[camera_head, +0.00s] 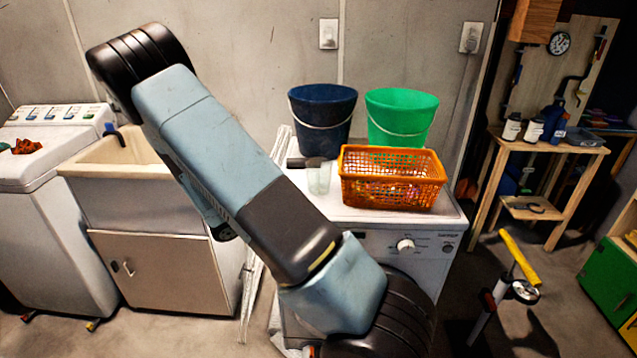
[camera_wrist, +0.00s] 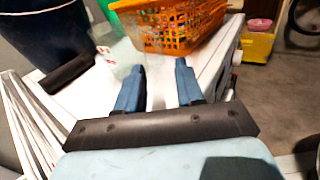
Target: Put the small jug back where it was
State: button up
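The small jug (camera_head: 318,177) is clear and see-through. It stands upright on the white washing machine (camera_head: 446,217), just left of the orange basket, in the head view. In the wrist view a faint clear shape with red marks, which looks like the jug (camera_wrist: 121,50), shows beyond the left fingertip. My gripper (camera_wrist: 160,68) points across the machine top with its two blue fingers apart. I see nothing clearly held between them. The jug's exact distance from the fingertips is hard to tell. In the head view my arm hides the gripper.
The orange basket (camera_head: 393,194) holds small coloured things. A dark blue bucket (camera_head: 322,118) and a green bucket (camera_head: 400,116) stand behind it. A black cylinder (camera_wrist: 68,72) lies near the jug. A sink (camera_head: 125,170) stands left; a wooden bench (camera_head: 560,145) stands right.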

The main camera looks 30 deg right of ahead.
aim_at(318, 194)
jog(key=shift+w+d+r, duration=0.1)
jog(key=shift+d+r, duration=0.05)
jog(key=shift+d, duration=3.9)
jog(key=shift+c, duration=0.3)
grip_shut()
